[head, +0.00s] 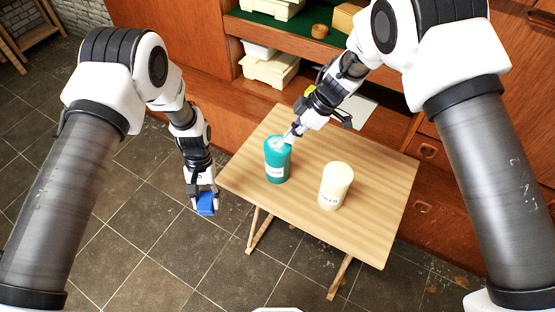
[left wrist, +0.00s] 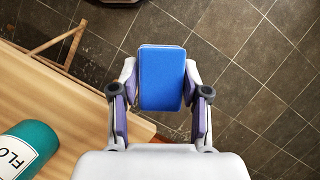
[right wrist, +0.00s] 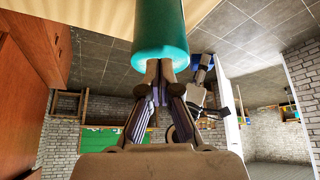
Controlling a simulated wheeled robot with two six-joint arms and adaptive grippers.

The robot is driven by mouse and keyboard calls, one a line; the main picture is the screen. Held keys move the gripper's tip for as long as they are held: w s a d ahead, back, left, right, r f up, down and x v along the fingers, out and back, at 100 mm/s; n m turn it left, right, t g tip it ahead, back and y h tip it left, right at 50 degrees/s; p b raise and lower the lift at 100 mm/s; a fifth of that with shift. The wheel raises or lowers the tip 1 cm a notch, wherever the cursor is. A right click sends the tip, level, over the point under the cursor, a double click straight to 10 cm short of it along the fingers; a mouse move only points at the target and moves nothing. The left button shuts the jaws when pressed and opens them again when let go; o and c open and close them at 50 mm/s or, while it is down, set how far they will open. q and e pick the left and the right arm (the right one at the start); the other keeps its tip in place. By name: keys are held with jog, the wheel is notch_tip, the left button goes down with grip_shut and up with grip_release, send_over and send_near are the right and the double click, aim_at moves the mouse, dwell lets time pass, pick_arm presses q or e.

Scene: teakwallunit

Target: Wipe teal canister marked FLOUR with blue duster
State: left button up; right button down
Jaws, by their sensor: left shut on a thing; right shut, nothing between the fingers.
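The teal canister (head: 277,163) stands upright on the left part of a small wooden table (head: 380,190). Its white label shows "FLO" in the left wrist view (left wrist: 22,150). My left gripper (head: 204,197) is shut on the blue duster (head: 207,206), holding it over the floor just left of the table. The duster fills the space between the fingers in the left wrist view (left wrist: 161,78). My right gripper (head: 291,135) is shut and empty, its fingertips at the canister's top. In the right wrist view they meet at the canister's end (right wrist: 160,50); contact is unclear.
A cream canister (head: 335,186) with a label stands right of the teal one. A wooden wall unit (head: 200,45) with shelves and pale boxes (head: 270,68) is behind the table. Tiled floor (head: 130,255) is open to the left and front.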

pick_arm(q)
jog(key=shift+f, duration=0.2)
pick_arm(e)
jog(key=shift+f, duration=0.65)
dwell(0.4)
pick_arm(q)
jog(key=shift+r, duration=0.1)
pick_arm(e)
jog(key=shift+r, duration=0.15)
